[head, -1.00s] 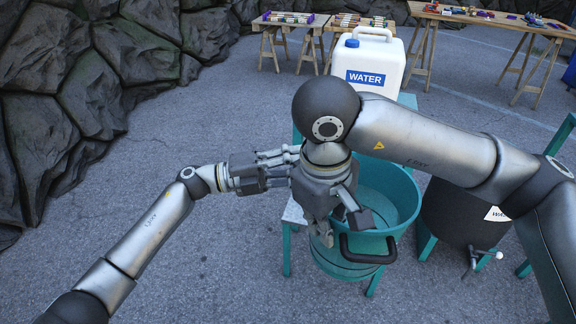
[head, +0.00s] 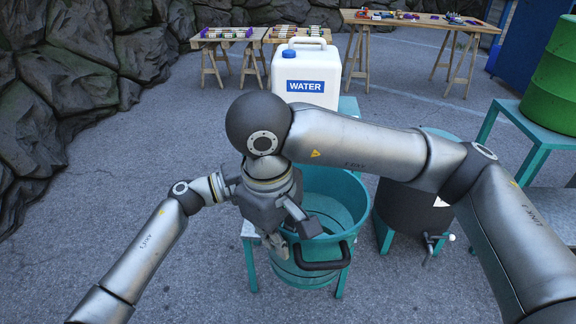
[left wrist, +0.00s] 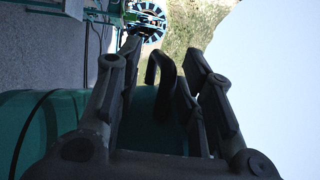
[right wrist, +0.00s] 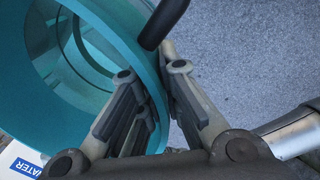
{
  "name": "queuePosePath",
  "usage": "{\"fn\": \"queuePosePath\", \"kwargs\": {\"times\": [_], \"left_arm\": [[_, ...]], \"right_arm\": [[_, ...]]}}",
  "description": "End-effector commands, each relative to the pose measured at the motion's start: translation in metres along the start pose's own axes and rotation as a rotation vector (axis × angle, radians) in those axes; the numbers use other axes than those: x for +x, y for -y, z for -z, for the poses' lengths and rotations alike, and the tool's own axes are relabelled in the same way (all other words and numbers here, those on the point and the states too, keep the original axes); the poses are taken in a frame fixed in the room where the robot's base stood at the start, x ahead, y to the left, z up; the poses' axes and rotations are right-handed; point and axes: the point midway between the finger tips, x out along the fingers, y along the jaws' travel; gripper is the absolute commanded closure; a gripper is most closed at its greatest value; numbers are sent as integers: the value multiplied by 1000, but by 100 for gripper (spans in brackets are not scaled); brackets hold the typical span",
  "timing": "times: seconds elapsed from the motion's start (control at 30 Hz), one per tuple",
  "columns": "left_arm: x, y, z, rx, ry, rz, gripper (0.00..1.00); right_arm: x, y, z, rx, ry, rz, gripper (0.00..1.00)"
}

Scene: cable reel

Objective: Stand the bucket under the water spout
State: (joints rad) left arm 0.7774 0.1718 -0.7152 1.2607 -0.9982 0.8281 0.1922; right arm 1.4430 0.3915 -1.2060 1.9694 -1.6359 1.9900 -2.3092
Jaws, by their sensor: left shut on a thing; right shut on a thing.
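The teal bucket (head: 362,208) is upright in the head view, its black handle (head: 322,262) facing me. My right gripper (head: 290,236) is shut on the bucket's rim at the near left; the rim also passes between its fingers in the right wrist view (right wrist: 152,72). My left gripper (left wrist: 168,72) is shut on the bucket, with a black handle between its fingers in the left wrist view; in the head view my right arm mostly hides it. A white jug marked WATER (head: 306,72) stands behind the bucket. I cannot make out its spout.
A dark container with a tap (head: 410,210) stands close to the bucket's right. A green barrel (head: 552,90) sits on a teal table at right. Wooden tables (head: 415,20) stand at the back. Rocks (head: 50,100) line the left; pavement between is clear.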

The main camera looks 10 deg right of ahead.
Motion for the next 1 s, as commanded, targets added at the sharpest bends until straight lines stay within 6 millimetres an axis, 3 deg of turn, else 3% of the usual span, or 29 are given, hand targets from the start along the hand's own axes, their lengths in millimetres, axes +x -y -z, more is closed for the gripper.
{"fn": "queuePosePath", "kwargs": {"times": [0.03, 0.23, 0.37, 0.4, 0.57, 0.87, 1.0], "left_arm": [[4, -1, 6, 2, -18, -1, 76], [4, -2, 6, 1, -18, -3, 100], [3, -2, 6, 1, -18, -4, 100], [3, -1, 6, 0, -18, -2, 100], [2, -1, 4, 0, -12, -1, 100], [1, 0, 2, -1, -6, 1, 100], [1, 0, 2, -1, -5, 1, 100]], "right_arm": [[-1, 0, 2, -8, -9, 0, 100], [-2, 0, 2, -7, -10, -1, 100], [-2, 0, 2, -6, -11, -2, 100], [-2, 0, 2, -5, -11, -3, 89], [-2, -1, 2, -3, -8, -2, 69], [-1, 0, 1, -2, -4, -2, 69], [-11, -1, 1, -2, -5, -2, 69]]}}
